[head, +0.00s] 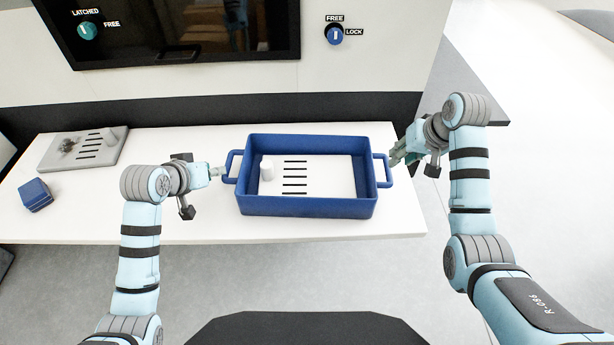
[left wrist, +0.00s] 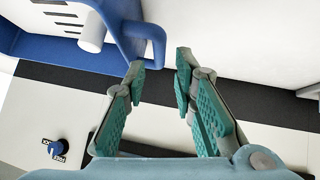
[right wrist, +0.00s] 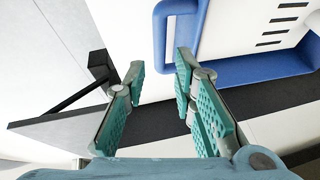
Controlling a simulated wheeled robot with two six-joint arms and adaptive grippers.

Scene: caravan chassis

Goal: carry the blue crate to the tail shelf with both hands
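The blue crate (head: 308,207) sits level on the white counter (head: 130,222), with a loop handle at each end. A white cylinder (head: 267,168) and a pale slotted panel show inside it. My left gripper (head: 224,171) is open at the left handle (head: 232,166); in the left wrist view this handle (left wrist: 158,45) lies just ahead of the spread fingertips. My right gripper (head: 393,158) is open by the right handle (head: 386,170); in the right wrist view this handle (right wrist: 160,40) is just beyond the fingertips. Neither gripper visibly closes on a handle.
A grey shelf (head: 489,112) sticks out past the counter's right end; its black bracket (right wrist: 98,68) shows in the right wrist view. A dark screen-like panel and knobs are behind.

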